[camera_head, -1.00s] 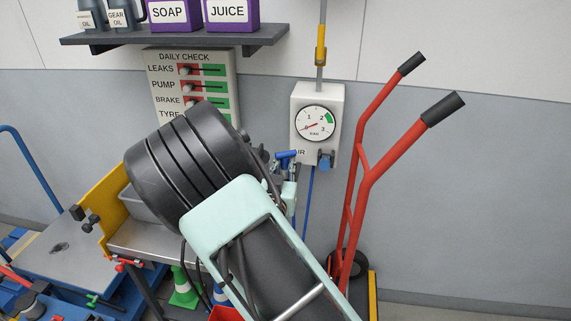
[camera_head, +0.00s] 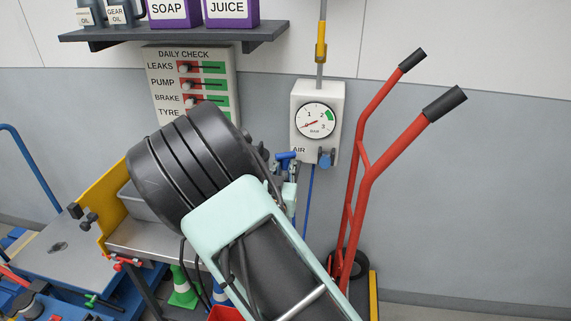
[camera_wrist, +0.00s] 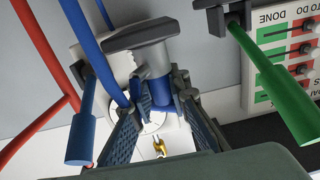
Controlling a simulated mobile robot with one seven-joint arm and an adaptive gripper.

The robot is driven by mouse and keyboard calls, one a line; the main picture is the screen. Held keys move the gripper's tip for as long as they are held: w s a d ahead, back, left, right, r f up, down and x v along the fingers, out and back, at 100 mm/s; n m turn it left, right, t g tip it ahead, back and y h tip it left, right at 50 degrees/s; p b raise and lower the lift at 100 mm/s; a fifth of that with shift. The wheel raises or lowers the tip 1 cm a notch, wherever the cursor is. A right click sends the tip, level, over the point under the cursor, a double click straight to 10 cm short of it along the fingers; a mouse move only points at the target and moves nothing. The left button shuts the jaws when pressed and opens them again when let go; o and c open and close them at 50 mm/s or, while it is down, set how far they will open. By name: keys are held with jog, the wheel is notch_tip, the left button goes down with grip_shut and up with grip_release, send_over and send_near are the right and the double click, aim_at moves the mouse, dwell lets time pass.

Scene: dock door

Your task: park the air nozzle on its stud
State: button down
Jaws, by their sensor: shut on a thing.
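The air nozzle (camera_head: 286,157) is blue with a grey part, and my gripper (camera_head: 287,174) is shut on it in front of the white air box. In the wrist view my gripper (camera_wrist: 157,92) has a finger on either side of the nozzle's blue section (camera_wrist: 158,88), with the grey top (camera_wrist: 143,34) sticking out beyond. A blue peg on a dark mount (camera_wrist: 82,120) stands to the left, apart from the nozzle; it looks like the blue piece at the air box's lower right (camera_head: 325,160). A green peg (camera_wrist: 285,100) stands to the right. I cannot tell which peg is the stud.
The air box (camera_head: 318,100) carries a gauge. A blue hose (camera_head: 308,200) hangs below it. A red hand truck (camera_head: 365,160) stands close on the right. The daily check board (camera_head: 215,68) is on the left, below a shelf (camera_head: 175,36).

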jog(key=c, duration=2.1)
grip_release()
jog(key=s, duration=0.3)
jog(key=s+a, duration=0.1)
jog(key=s, duration=0.3)
jog(key=s+a, duration=0.1)
jog(key=s, duration=0.3)
